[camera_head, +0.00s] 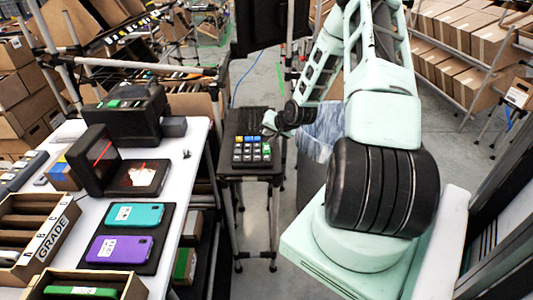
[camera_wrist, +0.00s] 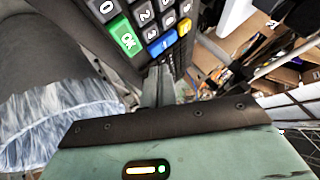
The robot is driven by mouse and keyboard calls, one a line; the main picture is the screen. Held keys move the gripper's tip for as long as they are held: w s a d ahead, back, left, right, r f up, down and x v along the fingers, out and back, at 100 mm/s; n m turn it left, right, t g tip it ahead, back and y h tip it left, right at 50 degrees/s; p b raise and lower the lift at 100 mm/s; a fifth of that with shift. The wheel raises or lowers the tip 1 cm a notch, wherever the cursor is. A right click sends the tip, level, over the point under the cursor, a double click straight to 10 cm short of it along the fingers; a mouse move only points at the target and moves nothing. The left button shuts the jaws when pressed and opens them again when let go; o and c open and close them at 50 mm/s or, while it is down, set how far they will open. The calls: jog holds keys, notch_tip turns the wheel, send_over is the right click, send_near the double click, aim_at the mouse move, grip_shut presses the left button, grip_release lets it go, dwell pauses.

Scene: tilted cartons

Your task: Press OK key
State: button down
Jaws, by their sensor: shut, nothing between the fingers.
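A dark keypad (camera_head: 252,149) with pale number keys and some coloured keys lies on a small black stand (camera_head: 249,172) in the middle of the head view. In the wrist view the keypad (camera_wrist: 160,12) fills the top, and its green OK key (camera_wrist: 126,39) shows clearly at the upper left. My gripper (camera_head: 272,122) is at the keypad's far right corner in the head view. In the wrist view my gripper's fingers (camera_wrist: 159,78) are together and empty, their tips below and right of the OK key. I cannot tell whether they touch the keypad.
A white table (camera_head: 183,208) on the left holds a teal phone (camera_head: 134,215), a purple phone (camera_head: 118,249) and black devices. A translucent bag-lined bin (camera_head: 318,135) stands right of the stand. Racks of cartons (camera_head: 462,50) stand at the back right.

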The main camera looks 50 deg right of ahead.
aim_at(268, 149)
jog(key=shift+f+b, duration=1.05)
jog(key=shift+f, duration=1)
jog(key=shift+f, duration=0.1)
jog(key=shift+f, duration=0.3)
dwell(0.3)
jog(key=shift+f+b, duration=0.4)
jog(key=shift+b, duration=0.15)
dwell(0.5)
jog(key=shift+r, duration=0.1)
jog(key=shift+r+p, duration=0.7)
jog(key=shift+r, duration=0.05)
notch_tip(268, 149, up, 5)
jog(key=p, duration=0.4)
